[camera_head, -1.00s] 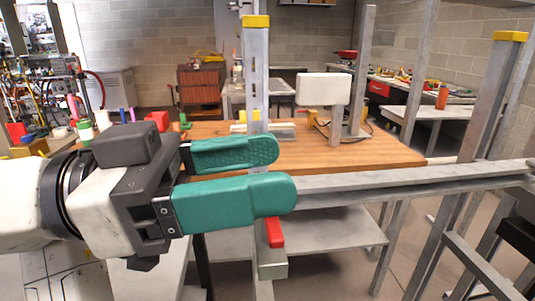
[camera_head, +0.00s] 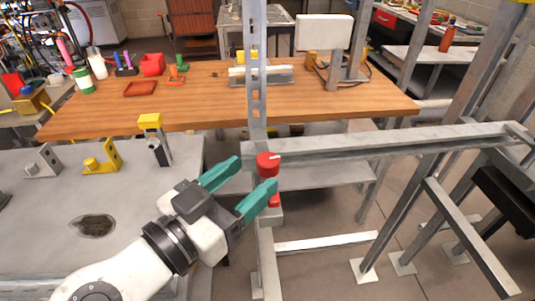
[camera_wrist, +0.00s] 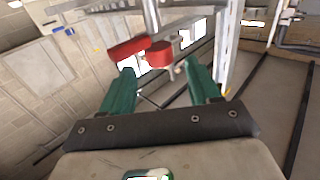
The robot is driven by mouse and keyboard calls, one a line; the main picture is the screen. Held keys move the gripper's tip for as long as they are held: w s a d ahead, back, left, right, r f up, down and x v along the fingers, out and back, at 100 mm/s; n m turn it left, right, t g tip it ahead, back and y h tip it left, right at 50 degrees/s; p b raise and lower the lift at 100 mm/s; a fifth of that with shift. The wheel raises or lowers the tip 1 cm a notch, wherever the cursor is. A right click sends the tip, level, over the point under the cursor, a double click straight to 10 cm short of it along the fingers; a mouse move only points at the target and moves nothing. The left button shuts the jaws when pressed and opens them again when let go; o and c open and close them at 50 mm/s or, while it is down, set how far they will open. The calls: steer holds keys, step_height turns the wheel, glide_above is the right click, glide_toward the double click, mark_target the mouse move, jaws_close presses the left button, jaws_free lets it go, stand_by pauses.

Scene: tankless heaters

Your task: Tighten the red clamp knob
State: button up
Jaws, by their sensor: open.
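The red clamp knob (camera_head: 268,163) is a short red cylinder with a light mark on top, at the upright metal post where a horizontal beam meets it. A second red part (camera_head: 274,200) shows just below it. My gripper (camera_head: 254,174) with teal fingers is open and points at the knob from the lower left. In the wrist view the knob (camera_wrist: 160,55) lies just beyond the gap between the open fingertips (camera_wrist: 158,72), and a red bar (camera_wrist: 128,48) lies to its left. Nothing is held. I cannot tell whether a fingertip touches the knob.
A grey bench (camera_head: 130,215) with yellow and metal brackets stands at the left. A wooden table (camera_head: 205,98) with small coloured items lies behind. The metal beam (camera_head: 400,140) runs right from the post. Metal legs and bars crowd the lower right.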

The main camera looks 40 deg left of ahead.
mark_target(260, 168)
steer(key=shift+w+a+p, duration=0.15)
steer(key=shift+w+p, duration=0.2)
steer(key=shift+w, duration=2.4)
